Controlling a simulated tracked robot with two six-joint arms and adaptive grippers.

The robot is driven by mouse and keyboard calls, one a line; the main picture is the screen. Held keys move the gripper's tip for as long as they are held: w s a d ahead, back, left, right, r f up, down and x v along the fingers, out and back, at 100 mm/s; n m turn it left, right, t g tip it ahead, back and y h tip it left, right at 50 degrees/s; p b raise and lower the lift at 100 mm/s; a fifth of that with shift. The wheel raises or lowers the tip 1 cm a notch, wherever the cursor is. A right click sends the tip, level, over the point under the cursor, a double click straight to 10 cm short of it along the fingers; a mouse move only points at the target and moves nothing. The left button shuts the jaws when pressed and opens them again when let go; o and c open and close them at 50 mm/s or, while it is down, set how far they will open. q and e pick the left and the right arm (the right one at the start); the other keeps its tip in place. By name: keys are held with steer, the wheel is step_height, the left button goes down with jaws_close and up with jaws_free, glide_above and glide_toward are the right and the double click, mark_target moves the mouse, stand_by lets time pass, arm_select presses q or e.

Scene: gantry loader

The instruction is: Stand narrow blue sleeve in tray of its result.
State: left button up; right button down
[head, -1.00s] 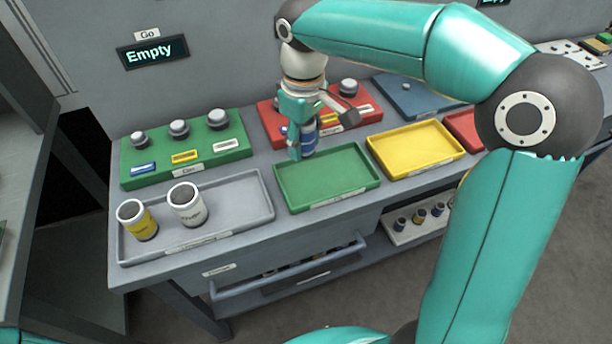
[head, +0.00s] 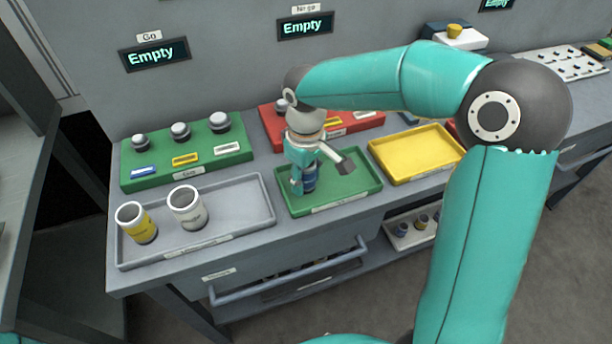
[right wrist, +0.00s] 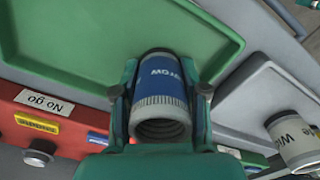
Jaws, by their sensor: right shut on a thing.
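The narrow blue sleeve (head: 309,178) is a small ring with a blue band and grey ends. My right gripper (head: 303,182) is shut on it, with one finger on each side, and holds it over the left part of the green tray (head: 350,183). In the right wrist view the sleeve (right wrist: 160,98) sits between the fingers (right wrist: 160,110), with the green tray (right wrist: 90,40) behind it. I cannot tell whether its lower end touches the tray floor. My left gripper is not in view.
A grey tray (head: 245,222) to the left holds a yellow-banded sleeve (head: 137,224) and a wider white sleeve (head: 188,209). A yellow tray (head: 415,150) lies to the right. Behind stand a green gauge block (head: 185,172) and a red No go block (head: 275,125). The wall displays read Empty.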

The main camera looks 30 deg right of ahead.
steer(key=shift+f, duration=0.1)
steer(key=c, duration=0.6)
jaws_free()
step_height(320, 180, up, 12)
steer(key=shift+r+p, duration=0.15)
steer(key=shift+p, duration=0.5)
